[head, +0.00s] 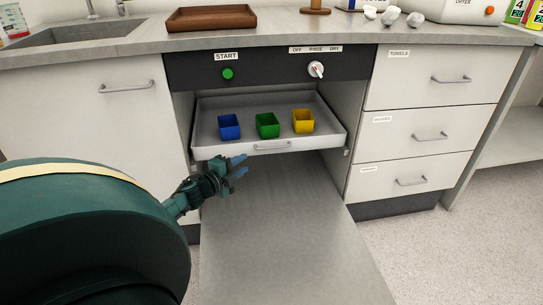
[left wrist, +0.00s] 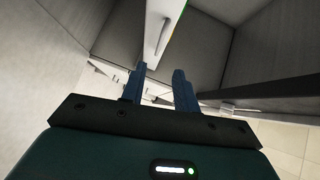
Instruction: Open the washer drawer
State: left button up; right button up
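The washer drawer (head: 218,147) is a pale shallow tray inside the washer bay, under the dark control panel. Its thin bar handle (head: 272,146) is on the front face. Blue (head: 229,127), green (head: 268,126) and yellow (head: 303,121) cups stand in it. My left gripper (head: 242,167) is below and left of the handle, its blue fingers apart and nothing between them. In the left wrist view, the fingers (left wrist: 158,84) are spread, and the drawer's white front (left wrist: 163,14) with its handle (left wrist: 161,38) lies beyond them, apart from the tips. My right gripper is not in view.
The grey washer door (head: 285,230) is folded down in front of the bay, below my gripper. The panel holds a green start button (head: 228,74) and a white knob (head: 316,69). Closed drawers (head: 425,115) stand right, a cabinet (head: 95,120) left. A brown tray (head: 211,19) is on the counter.

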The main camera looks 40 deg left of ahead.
pick_arm(q)
jog(key=w+a+f+b, duration=0.1)
jog(key=w+b, duration=0.4)
jog(key=w, duration=0.7)
jog(key=shift+w+f+b, duration=0.3)
jog(key=shift+f, duration=0.05)
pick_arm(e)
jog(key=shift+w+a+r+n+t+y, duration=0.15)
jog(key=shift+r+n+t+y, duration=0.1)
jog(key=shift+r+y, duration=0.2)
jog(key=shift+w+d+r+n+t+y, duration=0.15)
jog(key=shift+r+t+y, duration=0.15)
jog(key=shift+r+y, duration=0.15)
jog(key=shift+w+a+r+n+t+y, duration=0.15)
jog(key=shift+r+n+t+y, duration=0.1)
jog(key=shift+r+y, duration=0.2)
pick_arm(q)
jog(key=shift+a, duration=0.1)
grip_shut()
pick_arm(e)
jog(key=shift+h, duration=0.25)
